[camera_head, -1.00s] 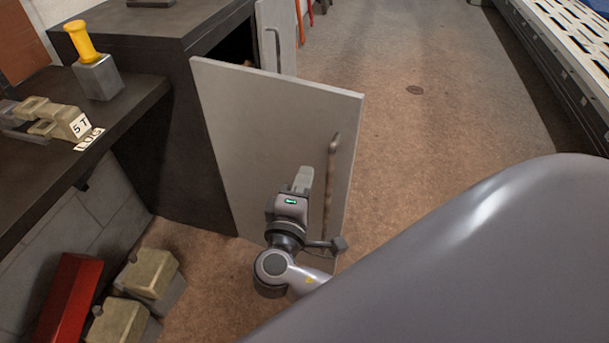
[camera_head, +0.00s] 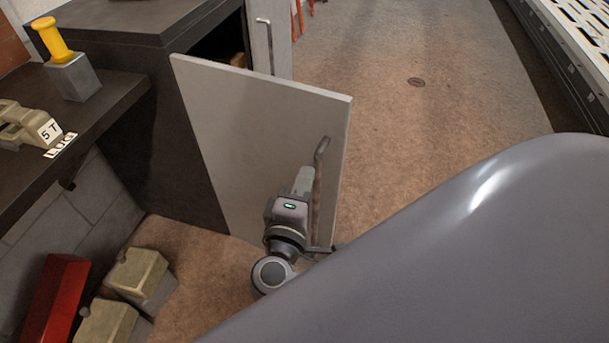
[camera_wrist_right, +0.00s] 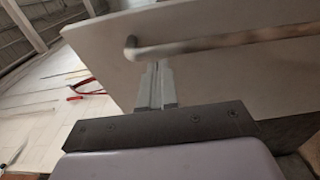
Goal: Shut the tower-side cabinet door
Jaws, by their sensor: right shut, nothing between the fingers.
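The near cabinet door (camera_head: 240,130) is grey and stands wide open, sticking out from the dark cabinet (camera_head: 165,130). Its bar handle (camera_head: 321,152) is upright near the door's free edge. My right gripper (camera_head: 303,180) is shut and empty, in front of the door face beside the handle. In the right wrist view, the closed fingers (camera_wrist_right: 157,85) point at the door panel (camera_wrist_right: 210,75), with the handle bar (camera_wrist_right: 200,42) crossing just beyond their tips. I cannot tell whether they touch the door. My left gripper is not in view.
A second grey door (camera_head: 270,35) with its own handle stands farther back. A bench (camera_head: 110,105) at left bears a yellow-handled tool (camera_head: 55,40) and a block marked 5 T (camera_head: 30,128). Blocks (camera_head: 140,275) and a red box (camera_head: 55,300) lie below. Floor right of the door is clear.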

